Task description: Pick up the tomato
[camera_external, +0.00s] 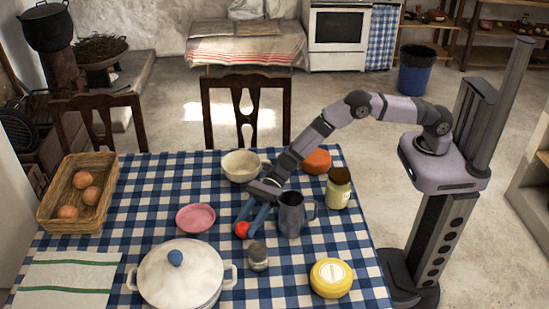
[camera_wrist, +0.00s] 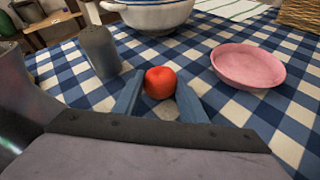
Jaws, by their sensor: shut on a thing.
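The tomato (camera_external: 242,230) is small, round and red, and it is at the checked tablecloth near the middle of the table. In the wrist view the tomato (camera_wrist: 160,82) sits between the tips of two blue fingers. My gripper (camera_external: 246,222) reaches down from the right and is shut on the tomato. The gripper also shows in the wrist view (camera_wrist: 160,92), with a finger on each side of the tomato. I cannot tell whether the tomato is touching the cloth or just above it.
A grey shaker (camera_external: 258,256) and a dark metal mug (camera_external: 291,215) stand close on the right. A yellow tub (camera_external: 331,278) and a jar (camera_external: 338,188) stand farther right.

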